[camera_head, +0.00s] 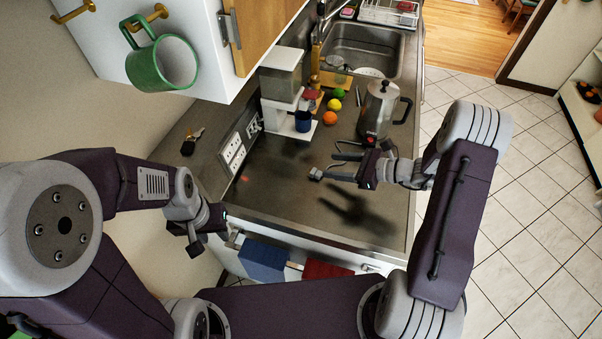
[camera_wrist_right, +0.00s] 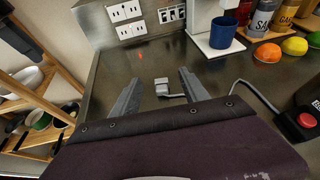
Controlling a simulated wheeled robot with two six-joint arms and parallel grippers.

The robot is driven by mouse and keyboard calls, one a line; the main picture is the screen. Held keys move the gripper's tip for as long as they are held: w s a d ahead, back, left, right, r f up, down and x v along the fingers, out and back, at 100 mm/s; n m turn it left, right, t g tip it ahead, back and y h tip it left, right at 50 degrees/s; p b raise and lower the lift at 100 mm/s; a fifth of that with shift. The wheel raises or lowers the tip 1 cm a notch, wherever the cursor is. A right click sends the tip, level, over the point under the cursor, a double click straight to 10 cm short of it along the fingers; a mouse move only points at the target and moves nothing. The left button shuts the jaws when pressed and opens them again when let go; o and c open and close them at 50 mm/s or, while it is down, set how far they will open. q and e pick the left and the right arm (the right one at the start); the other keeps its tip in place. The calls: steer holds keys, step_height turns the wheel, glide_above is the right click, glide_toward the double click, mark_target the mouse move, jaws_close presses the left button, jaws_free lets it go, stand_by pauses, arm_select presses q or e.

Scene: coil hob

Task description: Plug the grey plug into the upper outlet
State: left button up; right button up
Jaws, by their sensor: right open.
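The grey plug (camera_wrist_right: 162,87) shows in the right wrist view, low over or on the dark counter; I cannot tell which. My right gripper (camera_head: 326,160) is open above the counter. In the right wrist view its two fingers stand apart to the left and right of the plug, with a gap on both sides. A grey cord leaves the plug to the right and passes behind the gripper body. The upper outlet (camera_wrist_right: 124,11) is a white plate on the wall, above a second white outlet plate (camera_wrist_right: 131,30). My left gripper (camera_head: 195,241) hangs near the counter's left front corner; its jaws are unclear.
A switch box with a red button (camera_wrist_right: 307,120) lies at the right. A coffee machine (camera_head: 285,85) with a blue cup (camera_head: 303,121), fruit (camera_head: 330,118) and a metal pot (camera_head: 378,108) stand farther back. The counter before the outlets is clear.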

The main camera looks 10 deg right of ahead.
mark_target(316, 171)
steer(key=shift+m, duration=0.7)
steer(key=d, duration=0.1)
steer(key=s+d+f, duration=0.2)
steer(key=d, duration=0.1)
steer(key=shift+f, duration=0.1)
steer(key=shift+a, duration=0.2)
steer(key=x, duration=0.4)
steer(key=shift+w+a+p, duration=0.15)
steer(key=shift+a+p, duration=0.2)
steer(key=shift+p, duration=0.05)
steer(key=shift+w, duration=0.1)
steer(key=shift+a, duration=0.15)
steer(key=x, duration=0.2)
steer(key=p+x, duration=0.1)
steer(key=x, duration=0.1)
steer(key=shift+s+a, duration=0.1)
steer(key=shift+s, duration=0.25)
steer(key=shift+w+a+f, duration=0.2)
steer(key=shift+w+a, duration=0.1)
arm_select(q)
steer(key=shift+s+d+r, duration=0.2)
steer(key=shift+r, duration=0.4)
steer(key=shift+s+d+r, duration=0.2)
steer(key=shift+r, duration=0.35)
arm_select(e)
steer(key=shift+d, duration=0.1)
